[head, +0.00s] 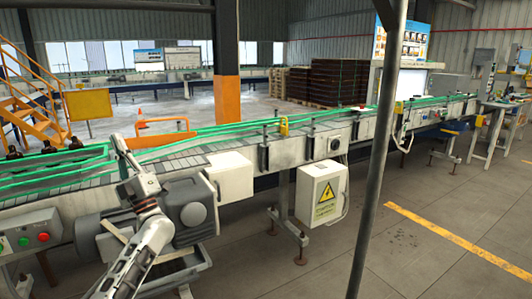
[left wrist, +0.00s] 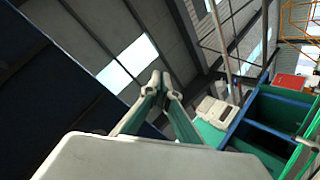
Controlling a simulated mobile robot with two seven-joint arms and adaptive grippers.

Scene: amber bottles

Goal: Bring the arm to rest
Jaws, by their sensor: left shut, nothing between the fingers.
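My left arm rises from the lower left of the head view, and its gripper (head: 119,147) points up in front of the conveyor's near side. In the left wrist view the fingertips (left wrist: 161,82) meet and the gripper is shut with nothing held. The gripper points towards the roof beams there. My right gripper is in neither view.
Dark bottles (head: 45,147) stand on the conveyor (head: 225,143) with green rails at the left. A motor (head: 190,208), a control box with buttons (head: 30,234) and a white electrical box (head: 322,194) sit close by. A grey pole (head: 377,150) crosses the view. Floor at the right is clear.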

